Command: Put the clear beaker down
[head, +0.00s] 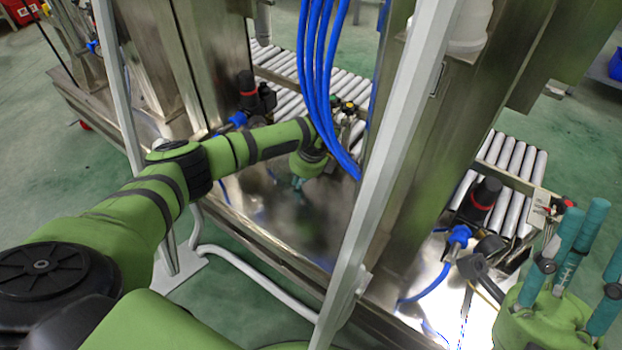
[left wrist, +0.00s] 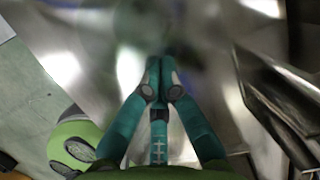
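My left gripper (head: 297,183) points down over the shiny steel surface, partly hidden behind its own green wrist. In the left wrist view its teal fingers (left wrist: 161,75) come together at the tips, with no clear gap between them. I cannot make out the clear beaker in either view. A blurred, greenish patch lies beyond the fingertips, and I cannot tell if it is clear material or a reflection. My right gripper (head: 578,252) is at the lower right, its teal fingers spread apart and empty.
A pale slanted frame post (head: 385,180) and hanging blue hoses (head: 322,85) stand close to my left arm. The steel table (head: 262,213) below looks bare. Roller conveyors (head: 352,88) and black-and-red valve units (head: 247,90) lie behind and to the right.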

